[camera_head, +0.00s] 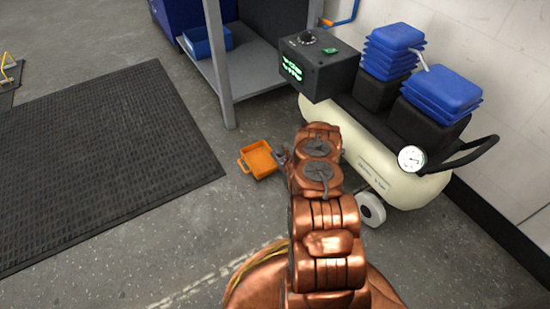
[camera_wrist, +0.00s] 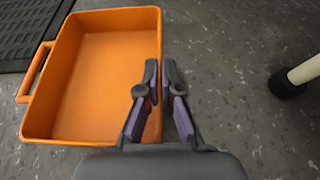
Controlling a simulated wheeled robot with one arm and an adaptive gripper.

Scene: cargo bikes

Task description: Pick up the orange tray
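The orange tray (camera_head: 258,159) lies on the grey floor in the head view, just left of my gripper (camera_head: 283,155). It is a shallow open box with a handle loop at its left end. In the wrist view the empty tray (camera_wrist: 98,84) fills the left half. My gripper (camera_wrist: 161,72) shows there with its fingertips close together on either side of the tray's right wall, one inside and one outside. The fingers look shut on that wall, though the exact contact is partly hidden.
A cream compressor (camera_head: 388,172) with a wheel stands close on the right. A grey shelf leg (camera_head: 219,70) stands behind the tray. A black ribbed mat (camera_head: 100,155) lies flat to the left. Open floor (camera_head: 130,265) lies in front of the mat.

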